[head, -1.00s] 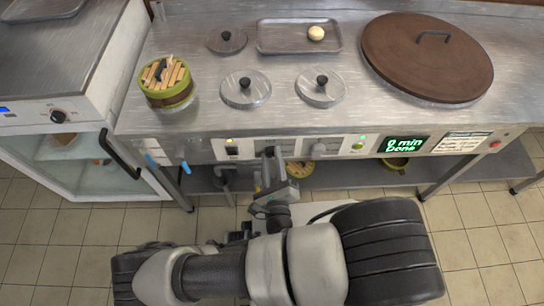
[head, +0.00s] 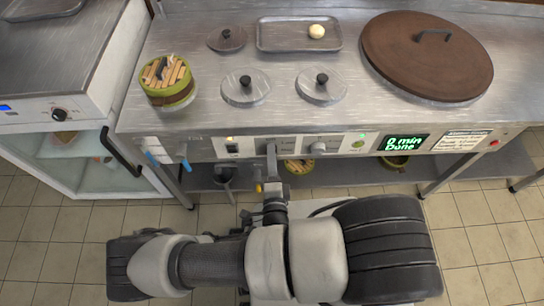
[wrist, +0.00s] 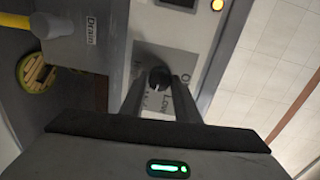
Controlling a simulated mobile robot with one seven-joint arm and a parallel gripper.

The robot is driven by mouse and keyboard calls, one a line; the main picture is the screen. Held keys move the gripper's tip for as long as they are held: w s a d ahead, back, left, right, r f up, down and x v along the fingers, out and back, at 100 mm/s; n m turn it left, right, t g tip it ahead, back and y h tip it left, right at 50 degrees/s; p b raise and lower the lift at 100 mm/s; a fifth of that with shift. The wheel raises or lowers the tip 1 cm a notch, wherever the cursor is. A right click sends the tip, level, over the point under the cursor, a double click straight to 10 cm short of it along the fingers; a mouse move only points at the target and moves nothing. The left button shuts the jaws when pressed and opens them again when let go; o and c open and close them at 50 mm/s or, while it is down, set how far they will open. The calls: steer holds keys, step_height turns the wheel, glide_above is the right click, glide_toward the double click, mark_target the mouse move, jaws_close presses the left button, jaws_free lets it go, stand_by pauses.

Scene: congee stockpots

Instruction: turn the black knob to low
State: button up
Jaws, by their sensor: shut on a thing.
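The black knob (wrist: 159,77) sits on a pale control panel and shows between my fingers in the wrist view. My gripper (wrist: 160,86) is shut on it, one finger on each side. The printed word "Low" is partly visible beside the knob; other lettering is partly hidden by a finger. A light line on the knob's face shows, but its exact setting is hard to tell. In the head view my gripper (head: 271,153) reaches the front panel of the steel counter (head: 195,112) and hides the knob.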

steer(key=shift+n+h+b, duration=0.4)
steer(key=shift+n+b, duration=0.25)
steer(key=shift+n, duration=2.75)
steer(key=o, duration=1)
steer(key=shift+o, duration=0.2)
steer(key=s+a+p, duration=0.1)
steer(key=s, duration=1.6)
steer(key=shift+s+r, duration=0.15)
steer(key=shift+r, duration=0.3)
